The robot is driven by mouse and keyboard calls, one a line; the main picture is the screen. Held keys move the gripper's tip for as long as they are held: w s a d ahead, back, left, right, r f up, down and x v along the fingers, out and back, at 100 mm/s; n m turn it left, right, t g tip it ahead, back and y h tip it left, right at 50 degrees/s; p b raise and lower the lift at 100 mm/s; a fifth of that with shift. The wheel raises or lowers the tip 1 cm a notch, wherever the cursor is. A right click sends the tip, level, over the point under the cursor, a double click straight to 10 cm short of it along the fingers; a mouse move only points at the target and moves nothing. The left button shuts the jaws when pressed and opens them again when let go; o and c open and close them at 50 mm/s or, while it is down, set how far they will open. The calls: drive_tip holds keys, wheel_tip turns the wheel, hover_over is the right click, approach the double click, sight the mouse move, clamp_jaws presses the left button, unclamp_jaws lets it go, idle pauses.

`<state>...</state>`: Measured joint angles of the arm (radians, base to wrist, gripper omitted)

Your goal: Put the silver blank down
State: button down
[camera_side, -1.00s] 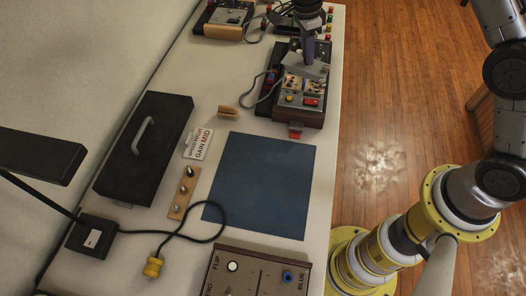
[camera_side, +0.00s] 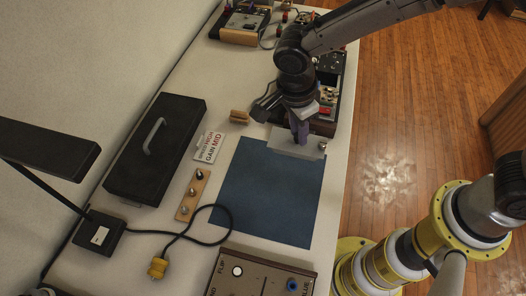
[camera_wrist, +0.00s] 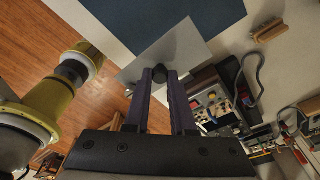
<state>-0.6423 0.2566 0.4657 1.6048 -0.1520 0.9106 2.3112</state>
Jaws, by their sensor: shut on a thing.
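The silver blank (camera_side: 296,149) is a flat, pale grey plate. My gripper (camera_side: 300,136), with purple fingers, is shut on it. In the side view the plate overlaps the far edge of the blue mat (camera_side: 265,195); I cannot tell its height above the mat. In the wrist view the blank (camera_wrist: 185,48) extends beyond my fingertips (camera_wrist: 163,76), with a dark round knob between them. The blue mat (camera_wrist: 125,20) lies behind the plate there, and part of it is hidden.
A control box (camera_side: 328,75) stands just beyond my gripper, partly hidden by my arm. A wooden block (camera_side: 239,117), a label card (camera_side: 210,147), a knob strip (camera_side: 192,194) and a black case (camera_side: 155,150) lie left. Another panel (camera_side: 262,277) is nearer. Most of the mat is bare.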

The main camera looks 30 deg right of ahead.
drive_tip(key=shift+w+a+f, duration=0.85)
drive_tip(key=shift+w+f, duration=0.5)
drive_tip(key=shift+f, duration=0.45)
drive_tip(key=shift+w+a+f, duration=0.9)
drive_tip(key=shift+w+f, duration=0.45)
drive_tip(key=shift+f, duration=0.5)
drive_tip(key=shift+w+a+f, duration=0.85)
drive_tip(key=shift+w+f, duration=0.5)
drive_tip(key=shift+f, duration=0.45)
drive_tip(key=shift+f, duration=0.1)
drive_tip(key=c, duration=0.8)
unclamp_jaws()
drive_tip(key=shift+o, duration=0.2)
wheel_tip(320, 180, up, 12)
drive_tip(key=a, duration=0.1)
drive_tip(key=shift+a, duration=0.35)
